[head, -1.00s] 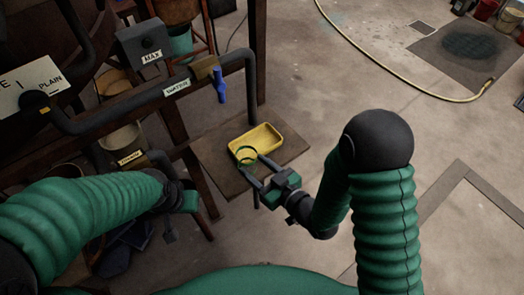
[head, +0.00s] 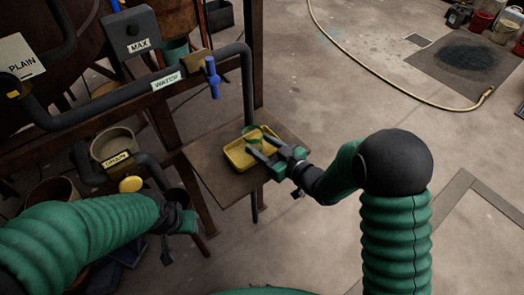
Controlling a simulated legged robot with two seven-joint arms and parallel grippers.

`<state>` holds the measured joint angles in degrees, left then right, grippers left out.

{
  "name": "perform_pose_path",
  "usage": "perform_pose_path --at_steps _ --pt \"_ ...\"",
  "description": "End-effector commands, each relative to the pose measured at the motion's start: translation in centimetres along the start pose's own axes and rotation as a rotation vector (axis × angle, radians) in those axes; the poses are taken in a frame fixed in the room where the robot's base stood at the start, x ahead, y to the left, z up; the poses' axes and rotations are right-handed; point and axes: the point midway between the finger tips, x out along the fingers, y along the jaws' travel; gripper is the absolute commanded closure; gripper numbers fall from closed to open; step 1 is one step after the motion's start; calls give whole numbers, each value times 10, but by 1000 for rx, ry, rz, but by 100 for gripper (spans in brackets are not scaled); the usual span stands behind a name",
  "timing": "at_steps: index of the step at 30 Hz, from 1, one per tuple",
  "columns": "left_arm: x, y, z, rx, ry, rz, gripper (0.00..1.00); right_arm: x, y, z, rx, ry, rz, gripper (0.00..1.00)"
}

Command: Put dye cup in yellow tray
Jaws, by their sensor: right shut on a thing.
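The yellow tray (head: 235,158) sits on a brown board beside the vat frame, in the middle of the head view. My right gripper (head: 257,145) reaches in from the right and is shut on the cup. The fingers hide part of the cup and tray, and I cannot tell whether the cup touches the tray floor. My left gripper (head: 168,248) hangs low at the left, away from the tray; its jaws are too unclear to read.
The board (head: 225,185) has bare room in front of the tray. A pipe labelled WATER with a blue valve handle (head: 212,78) runs behind it. A DRAIN pipe (head: 120,160) and buckets stand left. A yellow hose (head: 400,98) lies on open floor at right.

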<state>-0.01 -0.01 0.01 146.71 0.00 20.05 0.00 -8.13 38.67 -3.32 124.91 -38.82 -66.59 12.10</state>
Motion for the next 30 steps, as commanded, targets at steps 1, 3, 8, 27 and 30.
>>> perform_pose_path --at_steps 1,3,8,27,30 --pt "12 0 3 0 -1 0 64 3 0 12 -1 2 0 90" --pt "9 0 2 0 -1 0 64 2 0 9 -1 3 0 90" --pt "7 0 1 -1 1 0 64 2 0 8 0 0 0 44" --pt "6 0 1 0 0 0 64 -30 1 7 2 1 4 26" --pt "5 0 1 0 0 0 64 -57 1 7 0 0 5 26"
